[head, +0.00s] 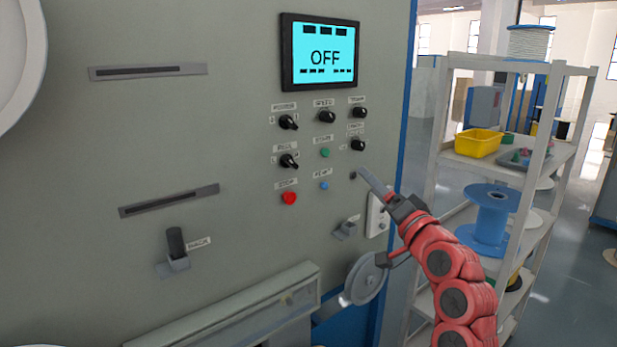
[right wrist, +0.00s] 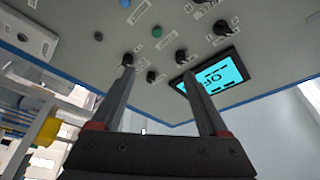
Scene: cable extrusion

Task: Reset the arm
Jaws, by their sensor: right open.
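My right arm (head: 455,275) is red and reaches up from the lower right in the head view. Its right gripper (head: 366,176) is in front of the machine panel, near the lower right of the knobs. In the right wrist view the right gripper (right wrist: 165,85) has two dark fingers spread apart, with nothing between them. The grey control panel (head: 235,130) fills the left and middle of the head view. Its screen (head: 320,52) reads OFF and also shows in the right wrist view (right wrist: 212,75). My left gripper is not in view.
Below the screen are several black knobs (head: 327,116), a green button (head: 325,153), a blue button (head: 324,186) and a red button (head: 289,198). A lever (head: 176,243) sits lower left. A shelf (head: 544,185) at right holds a yellow bin (head: 478,142) and a blue spool (head: 490,215).

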